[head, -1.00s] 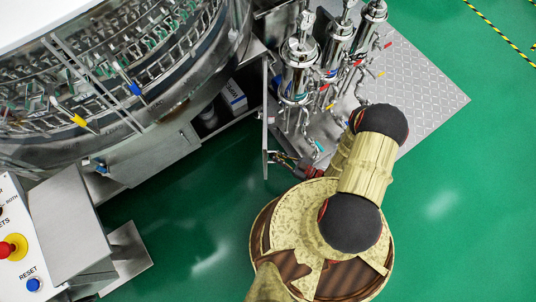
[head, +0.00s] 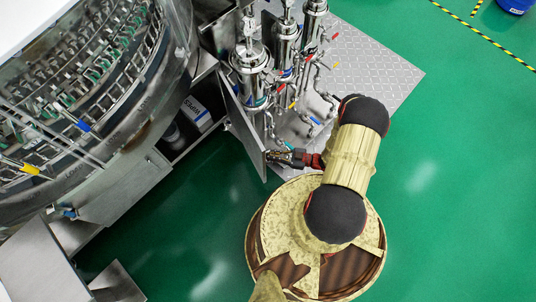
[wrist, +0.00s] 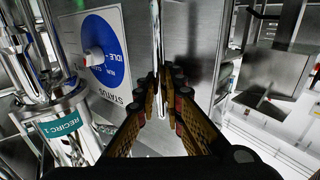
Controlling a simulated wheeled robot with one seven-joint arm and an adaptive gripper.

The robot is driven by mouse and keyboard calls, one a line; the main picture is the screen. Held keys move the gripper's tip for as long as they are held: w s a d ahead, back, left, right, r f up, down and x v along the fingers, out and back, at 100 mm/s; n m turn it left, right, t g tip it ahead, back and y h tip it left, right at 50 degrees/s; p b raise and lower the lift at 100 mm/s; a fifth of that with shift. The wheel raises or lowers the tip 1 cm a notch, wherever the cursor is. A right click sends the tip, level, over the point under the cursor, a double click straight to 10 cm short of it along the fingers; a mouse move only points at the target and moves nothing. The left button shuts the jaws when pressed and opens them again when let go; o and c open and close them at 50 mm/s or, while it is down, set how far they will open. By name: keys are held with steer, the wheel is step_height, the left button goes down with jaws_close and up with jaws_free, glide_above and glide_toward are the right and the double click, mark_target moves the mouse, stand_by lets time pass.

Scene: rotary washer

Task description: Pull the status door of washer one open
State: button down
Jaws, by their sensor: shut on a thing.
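The status door (head: 243,135) of the washer is a thin metal panel. It stands swung out from the washer's lower cabinet, with an opening showing to its left in the head view. My gripper (head: 272,156) is at the door's outer end. A STATUS plate (wrist: 95,50) with a blue dial and white knob shows left of that edge. The exact contact at the fingertips is partly hidden by the fingers.
Steel canisters with pipes (head: 248,75) stand close behind the door on a tread plate (head: 385,75). The wrist view shows a RECIRC 1 label (wrist: 66,124) nearby. A WIPES box (head: 195,112) sits inside the opening. Green floor (head: 200,225) in front is clear.

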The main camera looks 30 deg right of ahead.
steer(key=c, duration=2.2)
jaws_free()
steer(key=shift+s+a, duration=0.3)
steer(key=shift+s, duration=0.05)
steer(key=shift+c, duration=0.2)
steer(key=shift+o, duration=1.3)
steer(key=shift+w+d, duration=0.1)
steer(key=shift+d, duration=0.15)
steer(key=v, duration=1.1)
steer(key=shift+s+d, duration=0.25)
steer(key=shift+d, duration=0.05)
